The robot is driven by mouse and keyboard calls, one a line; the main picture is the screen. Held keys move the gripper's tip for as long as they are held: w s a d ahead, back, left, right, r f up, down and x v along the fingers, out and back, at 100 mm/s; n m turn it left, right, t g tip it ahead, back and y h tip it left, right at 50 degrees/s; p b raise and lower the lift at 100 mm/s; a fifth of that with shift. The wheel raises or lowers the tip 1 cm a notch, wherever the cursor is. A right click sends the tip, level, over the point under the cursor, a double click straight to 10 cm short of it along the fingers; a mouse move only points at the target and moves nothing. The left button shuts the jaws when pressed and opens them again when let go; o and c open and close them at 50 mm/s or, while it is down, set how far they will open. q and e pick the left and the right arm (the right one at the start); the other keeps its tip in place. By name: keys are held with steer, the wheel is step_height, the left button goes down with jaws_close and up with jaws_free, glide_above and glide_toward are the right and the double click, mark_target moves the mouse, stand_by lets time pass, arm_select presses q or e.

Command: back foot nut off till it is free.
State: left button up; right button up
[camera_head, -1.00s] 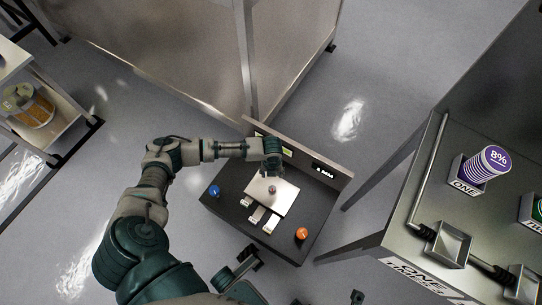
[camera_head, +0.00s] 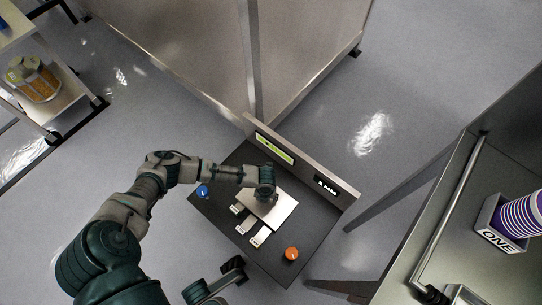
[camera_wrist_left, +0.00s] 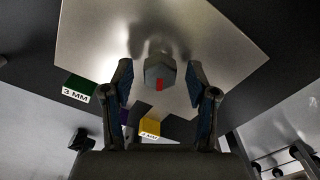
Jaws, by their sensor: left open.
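A grey hex nut (camera_wrist_left: 159,70) with a red mark on its side shows in the left wrist view, in front of a pale metal plate (camera_wrist_left: 215,40). My left gripper (camera_wrist_left: 160,78) is open, with one finger on each side of the nut and a visible gap on both sides. In the head view my left gripper (camera_head: 264,192) is over the pale plate (camera_head: 277,208) on a dark panel box, and it hides the nut.
The box has a blue knob (camera_head: 202,192), an orange knob (camera_head: 291,254), labelled tabs (camera_head: 260,236) and a lit display (camera_head: 275,148) on its back wall. Green (camera_wrist_left: 80,84) and yellow (camera_wrist_left: 150,126) blocks show near the plate. A metal bench (camera_head: 440,225) stands to the right.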

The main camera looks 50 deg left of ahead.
arm_select(q)
steer(key=shift+d, duration=0.1)
steer(key=c, duration=0.3)
jaws_close()
